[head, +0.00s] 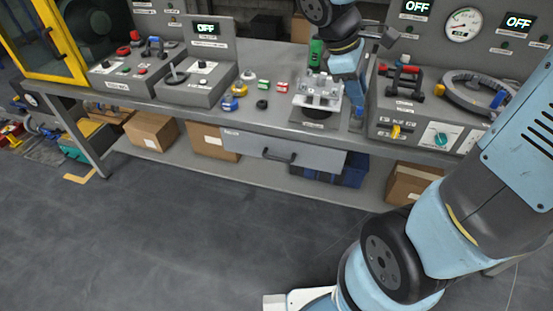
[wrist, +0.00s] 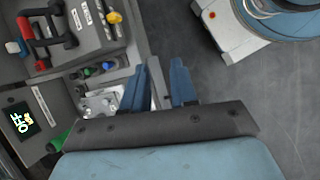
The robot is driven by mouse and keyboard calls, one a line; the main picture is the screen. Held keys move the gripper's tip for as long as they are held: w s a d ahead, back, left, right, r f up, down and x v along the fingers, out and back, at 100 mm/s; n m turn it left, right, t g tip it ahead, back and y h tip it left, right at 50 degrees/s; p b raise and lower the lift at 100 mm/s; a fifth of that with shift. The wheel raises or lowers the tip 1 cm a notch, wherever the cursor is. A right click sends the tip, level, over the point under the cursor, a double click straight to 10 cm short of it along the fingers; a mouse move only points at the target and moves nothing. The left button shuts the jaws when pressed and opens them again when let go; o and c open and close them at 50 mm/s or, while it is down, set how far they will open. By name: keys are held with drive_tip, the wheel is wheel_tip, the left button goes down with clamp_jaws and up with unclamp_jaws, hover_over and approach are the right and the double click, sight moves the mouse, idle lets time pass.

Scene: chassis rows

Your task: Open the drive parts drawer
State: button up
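The drawer (head: 310,156) is a grey front hung under the workbench top in the head view, with a small label at its upper left. It looks shut. Its dark bar handle (head: 278,156) is in the middle of the front. My gripper (head: 357,108) points down at the bench's front edge, right of the handle and apart from it. In the wrist view my gripper (wrist: 162,75) shows two blue fingers with a gap between them, nothing held. I cannot make out the handle in the wrist view.
A fixture with metal parts (head: 318,92) stands on the bench (head: 215,116) beside my gripper. Control boxes (head: 425,115) stand at right and left. Cardboard boxes (head: 152,131) and a blue crate (head: 354,171) sit on the lower shelf. The floor in front is clear.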

drive_tip(key=w+a+f+n+h, duration=0.55)
drive_tip(key=f+n, duration=0.25)
drive_tip(key=n, duration=0.2)
drive_tip(key=n+t+h, duration=0.2)
drive_tip(key=n+t, duration=0.6)
drive_tip(key=n, duration=0.8)
approach(278, 160)
drive_tip(key=d+r, duration=0.5)
drive_tip(key=r, duration=0.5)
drive_tip(key=s+a+f+n+t+y, duration=0.1)
drive_tip(key=s+a+f+n+t, duration=0.15)
drive_tip(key=f+n, duration=0.2)
drive_tip(key=s+a+f+n+t+y, duration=0.1)
drive_tip(key=a+f+n, duration=0.25)
drive_tip(key=f, duration=0.25)
drive_tip(key=x, duration=1.3)
drive_tip(key=shift+w+d, duration=0.15)
drive_tip(key=shift+d, duration=0.05)
clamp_jaws()
